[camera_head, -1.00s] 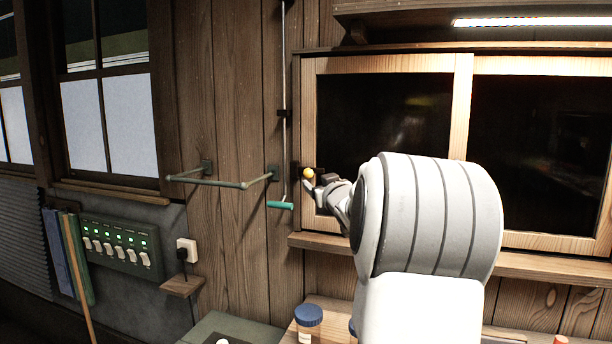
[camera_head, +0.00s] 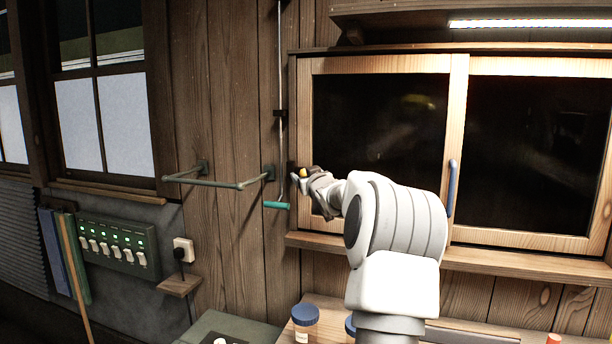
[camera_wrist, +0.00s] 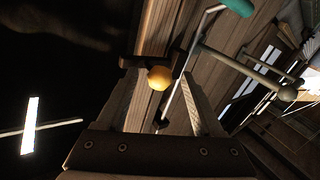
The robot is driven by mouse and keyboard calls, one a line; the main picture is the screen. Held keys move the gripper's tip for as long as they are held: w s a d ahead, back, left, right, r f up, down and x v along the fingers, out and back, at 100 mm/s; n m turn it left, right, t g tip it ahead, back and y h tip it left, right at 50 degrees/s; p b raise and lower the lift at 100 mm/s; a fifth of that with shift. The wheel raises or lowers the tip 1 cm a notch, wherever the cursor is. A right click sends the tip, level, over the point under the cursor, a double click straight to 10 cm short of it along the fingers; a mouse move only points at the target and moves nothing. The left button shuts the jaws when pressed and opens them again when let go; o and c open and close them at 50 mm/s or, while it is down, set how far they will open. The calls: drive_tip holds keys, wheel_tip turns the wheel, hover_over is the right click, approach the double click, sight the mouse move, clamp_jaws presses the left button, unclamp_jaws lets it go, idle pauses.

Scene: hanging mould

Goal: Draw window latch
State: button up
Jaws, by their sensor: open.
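The window latch shows as a yellow ball knob (camera_head: 303,172) on a dark bolt at the left edge of the wooden window frame (camera_head: 380,64). My gripper (camera_head: 300,182) is at the latch and partly covers it in the head view. In the wrist view the yellow knob (camera_wrist: 159,77) appears between the two open fingertips of my gripper (camera_wrist: 160,88), with a gap to each finger. Dark bolt parts show around the knob. I cannot tell how deep the knob sits between the fingers.
A thin hanging rod with a teal grip (camera_head: 276,205) is just left of my gripper. A green wall rail (camera_head: 215,182) sticks out further left. A blue handle (camera_head: 451,188) is on the window. A blue-lidded jar (camera_head: 305,318) stands below.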

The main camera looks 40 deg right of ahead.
clamp_jaws()
idle(1.4)
